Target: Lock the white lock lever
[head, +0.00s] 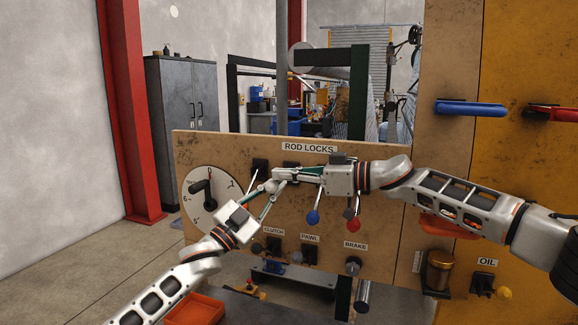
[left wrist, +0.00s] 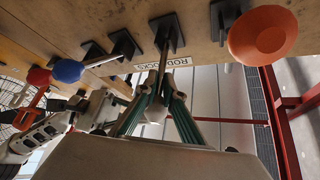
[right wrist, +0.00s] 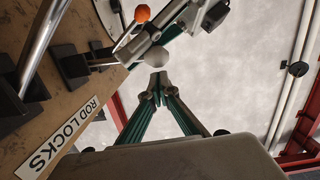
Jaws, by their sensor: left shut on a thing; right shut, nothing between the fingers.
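The white lock lever has a white ball knob, seen in the left wrist view (left wrist: 155,113) and the right wrist view (right wrist: 157,57). Its rod runs to a black mount under the ROD LOCKS label on the panel. My left gripper (head: 267,204) is shut on this lever, its fingers on either side of the rod near the ball. My right gripper (head: 277,178) is shut and empty, its tips (right wrist: 158,82) close beside the white ball. I cannot tell whether they touch it. In the head view the grippers largely hide the lever.
An orange knob (left wrist: 262,35) is close by. A white dial (head: 212,205) is at the left. Clutch, pawl and brake (head: 353,266) controls sit below.

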